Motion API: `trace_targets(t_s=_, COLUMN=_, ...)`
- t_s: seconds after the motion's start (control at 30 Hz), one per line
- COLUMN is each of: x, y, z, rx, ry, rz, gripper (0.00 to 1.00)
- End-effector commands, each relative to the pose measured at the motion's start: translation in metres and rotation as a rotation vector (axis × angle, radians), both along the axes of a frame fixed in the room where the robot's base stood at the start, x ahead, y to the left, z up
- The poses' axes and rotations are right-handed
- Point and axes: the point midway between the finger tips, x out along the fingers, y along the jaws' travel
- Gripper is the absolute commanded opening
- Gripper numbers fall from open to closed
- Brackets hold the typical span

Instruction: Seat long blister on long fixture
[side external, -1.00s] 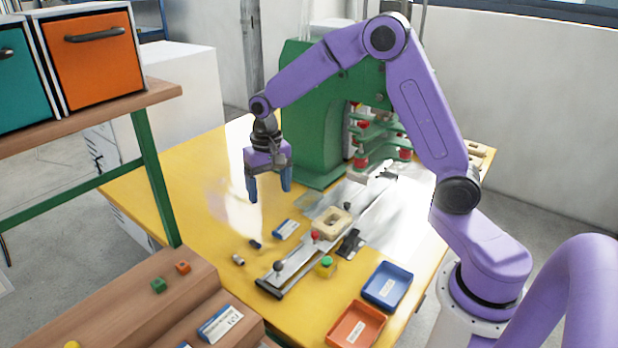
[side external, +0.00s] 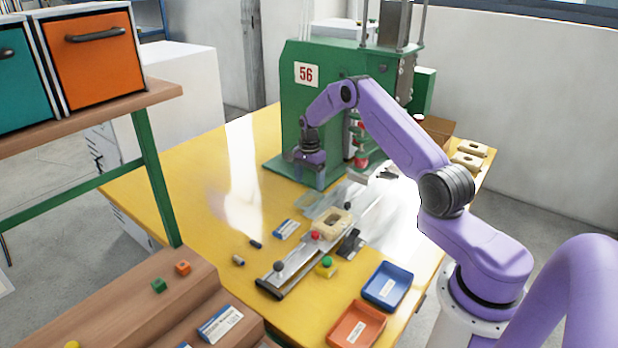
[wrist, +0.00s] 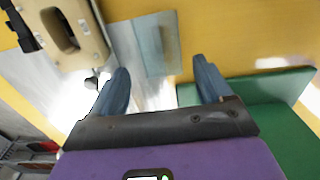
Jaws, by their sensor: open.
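A cream fixture (side external: 332,224) with a long cavity sits on the metal slide (side external: 300,258); the wrist view shows it at the upper left (wrist: 72,38). A clear, bluish flat piece, apparently the blister (side external: 318,201), lies beside the fixture on the machine side. In the wrist view the clear piece (wrist: 155,45) is just beyond and between my fingers. My gripper (side external: 312,183) is open and empty above this piece, near the green machine; its blue fingers (wrist: 160,75) are spread in the wrist view. I cannot tell the blister's exact outline.
The green press (side external: 300,110) stands close behind my gripper. Two spare cream fixtures (side external: 468,153) lie at the back right. Blue (side external: 388,285) and orange (side external: 355,325) trays are in front. The yellow table (side external: 180,185) is clear at left.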

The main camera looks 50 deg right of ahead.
Motion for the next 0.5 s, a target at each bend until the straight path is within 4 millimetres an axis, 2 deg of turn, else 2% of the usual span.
trace_targets(t_s=0.5, x=-0.001, y=0.0, z=-0.055, rx=0.001, ry=0.002, rz=0.003, gripper=0.79)
